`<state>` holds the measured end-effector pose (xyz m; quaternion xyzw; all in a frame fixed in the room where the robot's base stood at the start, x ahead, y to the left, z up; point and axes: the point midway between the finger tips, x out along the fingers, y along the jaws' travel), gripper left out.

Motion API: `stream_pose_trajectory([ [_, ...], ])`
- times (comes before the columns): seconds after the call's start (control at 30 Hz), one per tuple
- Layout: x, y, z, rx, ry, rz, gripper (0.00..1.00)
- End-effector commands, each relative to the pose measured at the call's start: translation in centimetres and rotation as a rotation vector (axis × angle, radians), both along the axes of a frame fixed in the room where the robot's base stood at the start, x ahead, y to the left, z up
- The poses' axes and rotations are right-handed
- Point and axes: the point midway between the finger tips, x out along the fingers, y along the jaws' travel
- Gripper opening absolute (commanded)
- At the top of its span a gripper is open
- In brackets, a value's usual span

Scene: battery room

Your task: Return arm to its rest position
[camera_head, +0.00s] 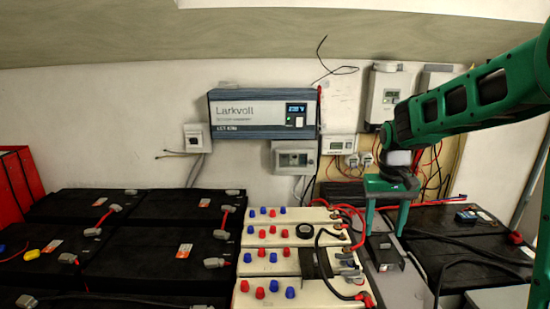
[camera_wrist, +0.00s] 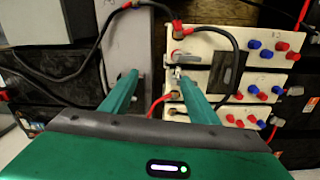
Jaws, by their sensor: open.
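My green arm reaches in from the right in the head view, bent at the elbow with the wrist pointing down. My gripper (camera_head: 387,222) is open and empty, its two green fingers apart above the grey strip beside the cream battery units (camera_head: 290,262). In the wrist view my gripper (camera_wrist: 155,80) shows both fingers spread, with nothing between them but the grey surface and cables below. A small dark box (camera_head: 384,254) lies just below the fingertips in the head view. I cannot tell whether the fingers touch it.
Black batteries (camera_head: 140,245) fill the left, and another black battery (camera_head: 460,240) stands at right. Loose black and red cables (camera_head: 345,235) loop close to my gripper. A Larkvolt unit (camera_head: 262,113) and a grey-white box (camera_head: 388,97) hang on the wall. Space above the batteries is free.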

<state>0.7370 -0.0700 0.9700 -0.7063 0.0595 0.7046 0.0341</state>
Motion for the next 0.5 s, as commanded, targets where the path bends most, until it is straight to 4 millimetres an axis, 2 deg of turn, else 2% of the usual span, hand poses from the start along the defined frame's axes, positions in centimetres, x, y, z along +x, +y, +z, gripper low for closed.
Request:
stream_pose_trajectory([
  [0.03, -1.7, -1.3, 0.7, -0.004, -0.003, -0.025, 0.55],
  [0.2, -7.1, -4.9, 2.1, -0.014, -0.004, -0.106, 0.55],
  [0.5, -17.4, -9.1, 2.9, -0.009, -0.003, -0.244, 0.55],
])
